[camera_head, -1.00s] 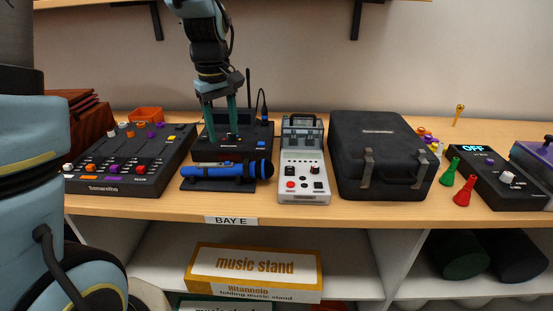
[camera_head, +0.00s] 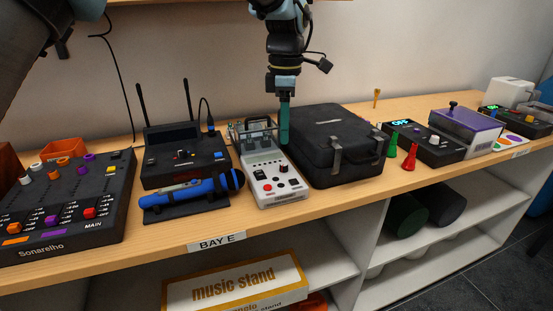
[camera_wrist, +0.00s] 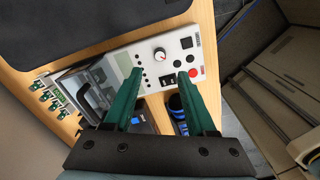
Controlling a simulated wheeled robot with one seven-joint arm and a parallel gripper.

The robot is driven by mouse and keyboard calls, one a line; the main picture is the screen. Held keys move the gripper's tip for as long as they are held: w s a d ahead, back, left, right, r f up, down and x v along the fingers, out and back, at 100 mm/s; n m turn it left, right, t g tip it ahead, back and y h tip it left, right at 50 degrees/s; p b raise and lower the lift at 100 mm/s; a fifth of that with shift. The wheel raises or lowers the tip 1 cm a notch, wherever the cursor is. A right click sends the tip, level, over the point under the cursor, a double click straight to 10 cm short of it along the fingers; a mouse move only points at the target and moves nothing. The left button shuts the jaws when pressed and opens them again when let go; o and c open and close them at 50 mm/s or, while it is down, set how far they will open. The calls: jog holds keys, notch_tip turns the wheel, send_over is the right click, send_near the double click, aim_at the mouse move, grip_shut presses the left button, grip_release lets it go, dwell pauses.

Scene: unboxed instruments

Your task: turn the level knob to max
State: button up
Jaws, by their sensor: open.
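A white instrument box (camera_head: 270,176) stands on the wooden bench, with a carry handle at its back end. Its round knob (camera_head: 283,169) sits on the front part of the top panel. My gripper (camera_head: 284,142) is above the right side of this instrument in the head view. In the wrist view its two green fingers (camera_wrist: 160,74) are apart and empty, with the knob just beyond their tips.
A black hard case (camera_head: 335,150) stands close on the instrument's right. A blue microphone (camera_head: 190,191) on a stand and a black wireless receiver (camera_head: 185,160) are on its left. A mixer (camera_head: 70,205) and a box reading OFF (camera_head: 430,145) stand farther out. The bench front edge is near.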

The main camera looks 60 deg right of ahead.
aim_at(284, 164)
notch_tip(284, 164, down, 9)
jog(key=shift+r+p, duration=0.1)
jog(key=shift+p, duration=0.85)
jog(key=shift+c, duration=0.3)
grip_shut()
